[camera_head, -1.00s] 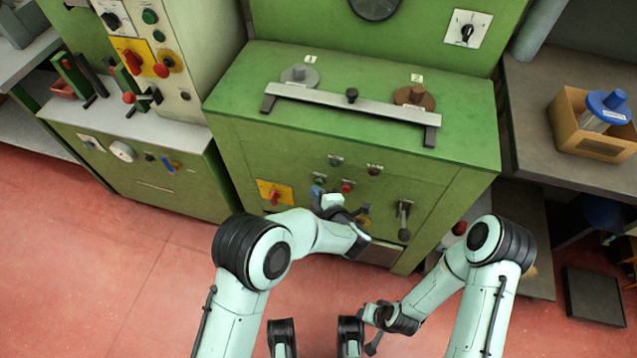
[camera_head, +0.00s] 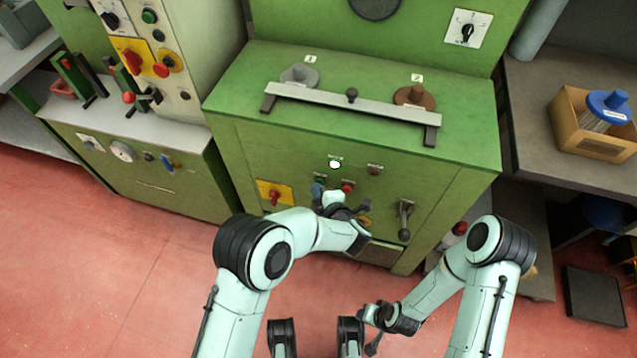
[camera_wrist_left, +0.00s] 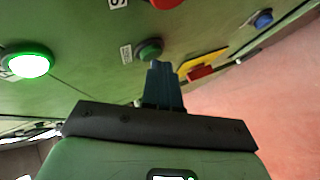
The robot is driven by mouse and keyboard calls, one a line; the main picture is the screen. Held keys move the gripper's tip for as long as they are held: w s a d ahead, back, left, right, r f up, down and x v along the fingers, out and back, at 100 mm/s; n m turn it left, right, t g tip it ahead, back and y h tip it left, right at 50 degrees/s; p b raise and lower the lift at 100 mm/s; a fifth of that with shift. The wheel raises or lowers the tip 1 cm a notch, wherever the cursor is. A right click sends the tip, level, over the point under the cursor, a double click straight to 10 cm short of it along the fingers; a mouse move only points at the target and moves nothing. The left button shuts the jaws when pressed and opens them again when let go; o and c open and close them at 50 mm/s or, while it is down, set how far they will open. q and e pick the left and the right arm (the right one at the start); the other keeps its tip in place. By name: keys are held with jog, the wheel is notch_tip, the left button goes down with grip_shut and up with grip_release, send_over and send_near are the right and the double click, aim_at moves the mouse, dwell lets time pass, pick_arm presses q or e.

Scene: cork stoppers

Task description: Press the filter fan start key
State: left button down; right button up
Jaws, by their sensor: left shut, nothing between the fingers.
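A green key (camera_head: 320,179) sits on the front of the green cabinet (camera_head: 270,155), beside a red key (camera_head: 347,187). Their labels are too small to read. My left gripper (camera_head: 317,188) is shut and empty, its blue fingers pointing at the panel. In the left wrist view the fingertips (camera_wrist_left: 159,66) overlap the lower edge of the green key (camera_wrist_left: 150,48) and seem to touch it. A round lamp (camera_head: 335,164) above the keys glows bright green; it also shows in the wrist view (camera_wrist_left: 28,65). My right gripper (camera_head: 373,343) hangs low, away from the panel.
A yellow plate with a red switch (camera_head: 273,194) is left of the keys, and a lever (camera_head: 404,218) is to their right. A dark red lamp or button (camera_head: 374,170) is higher up. A metal bar (camera_head: 350,108) lies across the cabinet top.

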pick_arm(q)
jog(key=shift+s+a+p, duration=0.25)
jog(key=shift+s+p, duration=0.05)
jog(key=shift+s, duration=0.5)
jog(key=s, duration=0.1)
jog(key=s+a+p, duration=0.1)
jog(key=s, duration=0.2)
jog(key=shift+s+a, duration=0.3)
jog(key=shift+s, duration=0.1)
dwell(0.6)
